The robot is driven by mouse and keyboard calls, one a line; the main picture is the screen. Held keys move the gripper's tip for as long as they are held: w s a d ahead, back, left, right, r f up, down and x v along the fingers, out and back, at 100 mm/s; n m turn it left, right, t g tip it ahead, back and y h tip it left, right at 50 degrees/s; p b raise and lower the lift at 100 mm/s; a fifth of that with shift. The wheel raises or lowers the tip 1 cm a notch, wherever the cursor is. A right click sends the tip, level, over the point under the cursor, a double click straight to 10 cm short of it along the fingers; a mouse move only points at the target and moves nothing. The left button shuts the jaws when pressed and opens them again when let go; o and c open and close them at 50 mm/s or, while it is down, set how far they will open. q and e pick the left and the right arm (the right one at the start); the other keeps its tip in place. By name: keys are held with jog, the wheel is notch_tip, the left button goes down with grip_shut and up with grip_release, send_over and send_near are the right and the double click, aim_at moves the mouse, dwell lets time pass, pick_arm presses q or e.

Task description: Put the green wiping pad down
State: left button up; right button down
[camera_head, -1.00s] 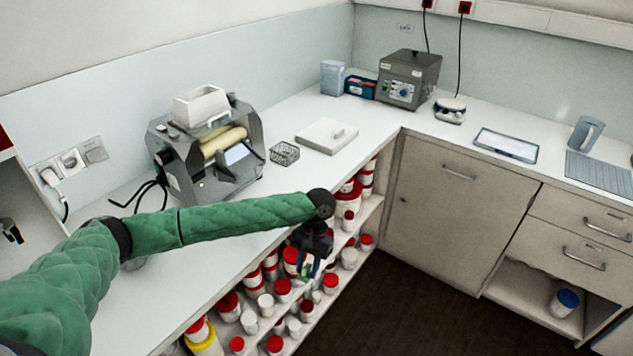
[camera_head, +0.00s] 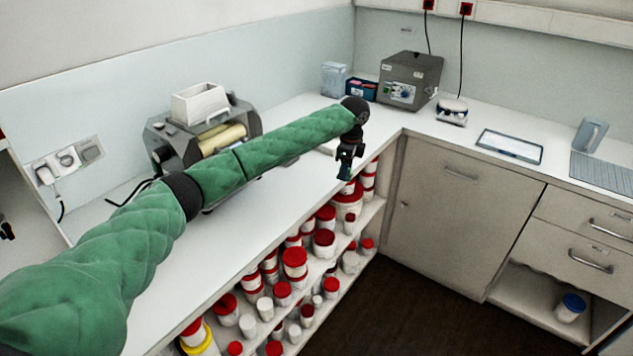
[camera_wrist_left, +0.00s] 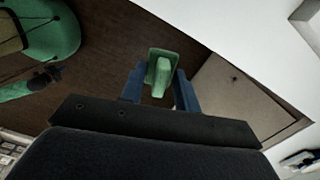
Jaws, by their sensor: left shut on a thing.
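The green wiping pad (camera_wrist_left: 161,72) is between the two blue fingers of my left gripper (camera_wrist_left: 160,88) in the left wrist view, and the gripper is shut on it. In the head view my left gripper (camera_head: 345,170) hangs downward at the front edge of the left counter (camera_head: 290,205), near the corner, above the open shelves. The pad is too small there to make out clearly. In the wrist view dark floor shows behind the pad. My right gripper cannot be made out in the head view.
A grey roller machine (camera_head: 172,150) stands on the left counter, partly behind my arm. A white flat block (camera_head: 327,146) is mostly hidden by my arm. A grey control box (camera_head: 408,80) stands in the corner. Red-lidded jars (camera_head: 295,262) fill the shelves below.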

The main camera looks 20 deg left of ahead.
aim_at(318, 180)
pick_arm(q)
jog(key=w+r+m, duration=0.3)
jog(key=r, duration=0.1)
jog(key=shift+w+d+h, duration=0.3)
jog(key=shift+d, duration=0.1)
pick_arm(e)
jog(key=shift+w+a+r, duration=0.1)
jog(key=shift+w+r, duration=0.15)
jog(key=shift+r, duration=0.3)
jog(key=shift+s, duration=0.15)
